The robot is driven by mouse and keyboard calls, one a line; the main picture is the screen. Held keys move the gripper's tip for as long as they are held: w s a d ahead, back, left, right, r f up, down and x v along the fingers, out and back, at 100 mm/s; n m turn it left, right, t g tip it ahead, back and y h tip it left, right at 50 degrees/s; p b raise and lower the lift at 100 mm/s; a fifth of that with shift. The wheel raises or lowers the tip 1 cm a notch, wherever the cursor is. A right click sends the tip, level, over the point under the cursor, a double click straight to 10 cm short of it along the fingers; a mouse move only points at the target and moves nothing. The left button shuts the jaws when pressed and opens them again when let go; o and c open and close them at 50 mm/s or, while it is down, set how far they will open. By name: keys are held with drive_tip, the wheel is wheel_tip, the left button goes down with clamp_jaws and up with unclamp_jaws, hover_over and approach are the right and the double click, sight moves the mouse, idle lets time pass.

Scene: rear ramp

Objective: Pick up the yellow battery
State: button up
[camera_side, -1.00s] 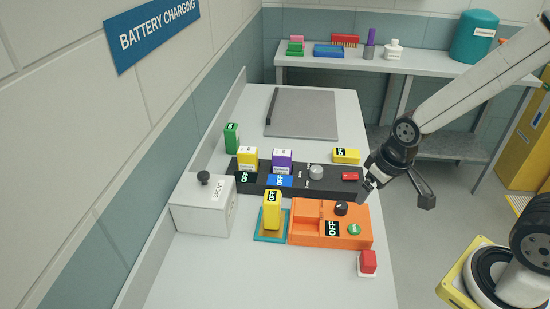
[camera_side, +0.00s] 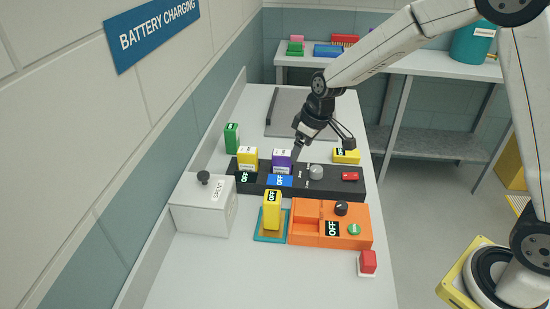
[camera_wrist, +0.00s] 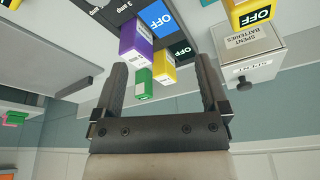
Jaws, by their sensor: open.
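Several yellow batteries are in the side view. One yellow battery (camera_side: 272,212) stands upright on a teal-edged pad (camera_side: 261,238). Another yellow-and-white battery (camera_side: 247,161) stands in the left slot of the black charger (camera_side: 329,186). A third yellow block (camera_side: 346,157) lies behind the charger's right end. My gripper (camera_side: 302,146) is above the charger, close to the purple battery (camera_side: 282,162). In the wrist view, my gripper (camera_wrist: 163,72) has its fingers apart with nothing held. A yellow battery (camera_wrist: 163,67) and the purple battery (camera_wrist: 136,45) appear between and beyond them.
A green battery (camera_side: 232,139) stands behind the charger. A grey-white "SPENT" box (camera_side: 203,207) is at left. An orange device (camera_side: 352,213) and a red button (camera_side: 368,262) are at front right.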

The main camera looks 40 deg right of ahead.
sight(248, 150)
drive_tip(key=w+a+f+n, duration=0.1)
drive_tip(key=w, duration=0.4)
drive_tip(key=w+a+f+n+y, duration=0.1)
drive_tip(key=w+n, duration=0.1)
drive_tip(key=w, duration=0.3)
drive_tip(key=w+a+f+n+y, duration=0.1)
drive_tip(key=w+a+n, duration=0.1)
drive_tip(key=w, duration=0.3)
drive_tip(key=shift+w+f, duration=0.1)
drive_tip(key=shift+f, duration=0.2)
drive_tip(key=shift+x, duration=1.3)
drive_tip(key=shift+f, duration=0.1)
drive_tip(key=shift+x, duration=2.5)
drive_tip(key=shift+w, duration=0.1)
clamp_jaws()
